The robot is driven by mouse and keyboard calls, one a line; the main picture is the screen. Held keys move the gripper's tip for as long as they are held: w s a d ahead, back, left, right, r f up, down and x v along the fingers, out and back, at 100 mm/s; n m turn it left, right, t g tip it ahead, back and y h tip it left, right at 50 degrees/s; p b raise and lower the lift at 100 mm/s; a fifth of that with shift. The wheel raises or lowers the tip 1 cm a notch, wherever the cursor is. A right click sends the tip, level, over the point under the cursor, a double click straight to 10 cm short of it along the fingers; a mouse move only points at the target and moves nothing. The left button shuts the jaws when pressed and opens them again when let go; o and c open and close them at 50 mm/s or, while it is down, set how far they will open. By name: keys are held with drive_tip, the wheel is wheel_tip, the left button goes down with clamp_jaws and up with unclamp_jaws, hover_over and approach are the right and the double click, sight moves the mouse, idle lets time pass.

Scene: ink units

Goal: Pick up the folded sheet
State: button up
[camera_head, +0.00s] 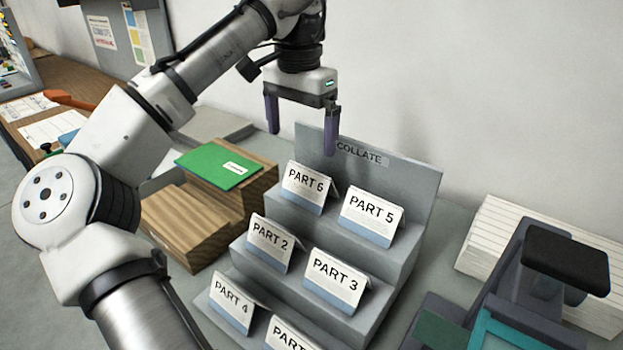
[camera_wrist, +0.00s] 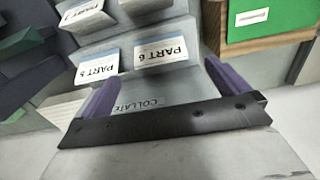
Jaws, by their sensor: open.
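My gripper (camera_head: 301,128) is open and empty, held above the top of the grey stepped rack (camera_head: 412,198) marked COLLATE. Folded sheets stand like tents on its steps: PART 6 (camera_head: 307,187) and PART 5 (camera_head: 370,214) on top, PART 2 (camera_head: 269,243) and PART 3 (camera_head: 335,281) in the middle, PART 4 (camera_head: 231,303) and a partly cut-off one (camera_head: 288,336) at the bottom. In the wrist view, PART 6 (camera_wrist: 160,53) and PART 5 (camera_wrist: 97,68) show upside down beyond the purple fingers, apart from them. Which sheet the task means is not shown.
A wooden stepped block (camera_head: 190,226) with a green folder (camera_head: 218,167) on top stands left of the rack. At right are a stack of white paper (camera_head: 497,235) and a dark machine with a black pad (camera_head: 567,258). A wall rises close behind the rack.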

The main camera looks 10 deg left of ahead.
sight(306, 179)
wheel_tip(306, 179, down, 6)
drive_tip(key=shift+w+d+f+p, duration=0.1)
drive_tip(key=shift+f+p, duration=0.1)
drive_tip(key=shift+f, duration=0.7)
drive_tip(key=shift+w+d+f+p, duration=0.15)
drive_tip(key=shift+f+p, duration=0.05)
drive_tip(key=shift+f, duration=0.65)
drive_tip(key=shift+w+d+f+p, duration=0.1)
drive_tip(key=shift+f+p, duration=0.1)
drive_tip(key=shift+f, duration=0.7)
drive_tip(key=c, duration=0.7)
